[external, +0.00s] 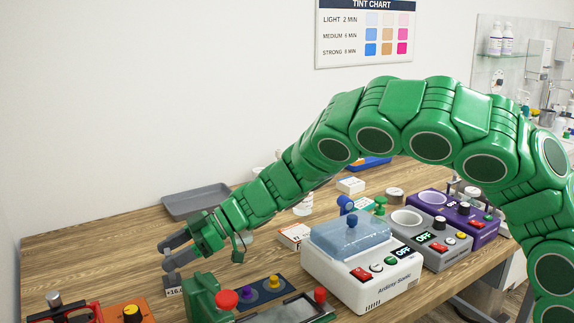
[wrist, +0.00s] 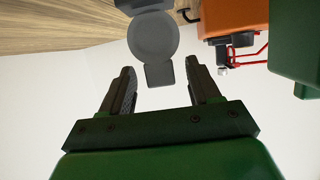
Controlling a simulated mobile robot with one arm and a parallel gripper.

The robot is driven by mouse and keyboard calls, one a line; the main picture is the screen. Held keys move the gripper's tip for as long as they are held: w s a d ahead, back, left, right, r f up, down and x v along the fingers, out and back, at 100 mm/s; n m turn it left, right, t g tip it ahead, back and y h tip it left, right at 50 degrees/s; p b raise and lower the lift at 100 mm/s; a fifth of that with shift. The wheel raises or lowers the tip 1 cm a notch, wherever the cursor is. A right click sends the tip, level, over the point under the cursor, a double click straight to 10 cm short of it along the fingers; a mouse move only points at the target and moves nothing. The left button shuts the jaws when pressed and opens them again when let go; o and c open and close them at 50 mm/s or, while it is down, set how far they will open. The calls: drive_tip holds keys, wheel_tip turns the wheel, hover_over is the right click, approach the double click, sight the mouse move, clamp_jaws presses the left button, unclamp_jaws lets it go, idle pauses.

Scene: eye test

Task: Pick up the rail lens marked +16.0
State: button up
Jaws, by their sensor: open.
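The rail lens marked +16.0 (external: 174,291) stands at the left front of the wooden table, its label facing the external camera. My gripper and fingers hide much of its upper part there. In the wrist view, a grey round disc with a square tab (wrist: 153,38), apparently this lens, shows ahead of my fingers. Its tab end lies between the fingertips, with a gap on each side. My gripper (external: 172,251) is open and empty just above the label; it also shows in the wrist view (wrist: 161,68). I cannot tell whether a finger touches the lens.
An orange box (external: 115,314) and a red-framed device (external: 68,310) stand left of the lens. A green device (external: 204,302) is close on its right. Behind it lies a grey tray (external: 196,203). A white machine with a blue lid (external: 350,278) stands farther right.

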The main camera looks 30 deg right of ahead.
sight(165, 282)
drive_tip(key=shift+x, duration=1.5)
drive_tip(key=shift+f, duration=0.2)
drive_tip(key=c, duration=1.1)
drive_tip(key=shift+o, duration=0.2)
drive_tip(key=shift+r, duration=0.1)
drive_tip(key=shift+r, duration=0.7)
drive_tip(key=s+d+r, duration=0.8)
drive_tip(key=s+r, duration=0.3)
drive_tip(key=shift+s+r, duration=0.3)
drive_tip(key=shift+s, duration=0.05)
